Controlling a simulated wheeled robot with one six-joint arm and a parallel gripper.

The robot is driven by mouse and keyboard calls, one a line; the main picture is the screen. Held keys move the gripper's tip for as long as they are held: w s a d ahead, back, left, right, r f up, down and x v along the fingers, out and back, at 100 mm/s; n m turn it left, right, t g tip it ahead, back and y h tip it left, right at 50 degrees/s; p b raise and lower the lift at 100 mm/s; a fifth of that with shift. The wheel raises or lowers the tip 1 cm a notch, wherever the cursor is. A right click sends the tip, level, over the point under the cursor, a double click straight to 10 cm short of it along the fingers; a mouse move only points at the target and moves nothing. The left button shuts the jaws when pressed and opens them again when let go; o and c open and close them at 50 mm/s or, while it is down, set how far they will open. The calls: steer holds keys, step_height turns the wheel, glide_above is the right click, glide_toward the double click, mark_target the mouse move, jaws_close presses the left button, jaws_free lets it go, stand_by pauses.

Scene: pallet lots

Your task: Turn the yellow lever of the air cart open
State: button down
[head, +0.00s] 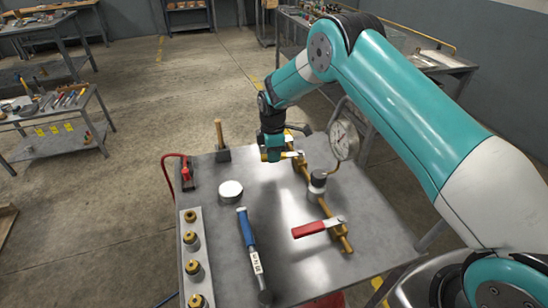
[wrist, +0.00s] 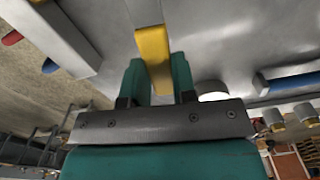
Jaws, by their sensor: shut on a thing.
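The air cart (head: 282,254) has a grey metal top with a brass pipe (head: 328,211) running along its right side. The yellow lever (wrist: 153,50) sits between the two teal fingers of my gripper (wrist: 160,75) in the wrist view. In the head view my gripper (head: 272,150) is at the far end of the pipe, shut on the lever. Only a bit of yellow (head: 264,156) shows there, with a silver shank reaching right to the pipe. The lever appears to lie across the pipe. My gripper hides much of it.
A red lever (head: 309,229) crosses the pipe's near end. A pressure gauge (head: 344,140) stands right of my gripper.

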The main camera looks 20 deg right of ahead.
steer(key=w+m+b, duration=0.1)
steer(key=m, duration=0.1)
steer(key=w+d+m+b, duration=0.1)
steer(key=w+m+b, duration=0.1)
steer(key=shift+w+f, duration=0.15)
steer(key=w+m+b, duration=0.1)
steer(key=d+m, duration=0.1)
steer(key=m, duration=0.1)
steer(key=w+d+m+b, duration=0.1)
steer(key=m, duration=0.1)
steer(key=shift+w+d+b, duration=0.2)
steer(key=shift+w+b, duration=0.1)
steer(key=shift+b, duration=0.05)
steer(key=d+m, duration=0.1)
steer(key=w+d+m+b, duration=0.1)
steer(key=m, duration=0.1)
steer(key=shift+w+d+m, duration=0.15)
steer(key=shift+d+m, duration=0.05)
steer(key=shift+m, duration=0.1)
steer(key=shift+w+d+r+m, duration=0.1)
steer(key=shift+w+d+m, duration=0.05)
steer(key=shift+d+m, duration=0.75)
steer(key=shift+w+d+r+m, duration=0.1)
steer(key=shift+d+m, duration=0.5)
steer(key=shift+m, duration=0.6)
steer(key=shift+d, duration=0.1)
steer(key=c, duration=0.9)
jaws_free()
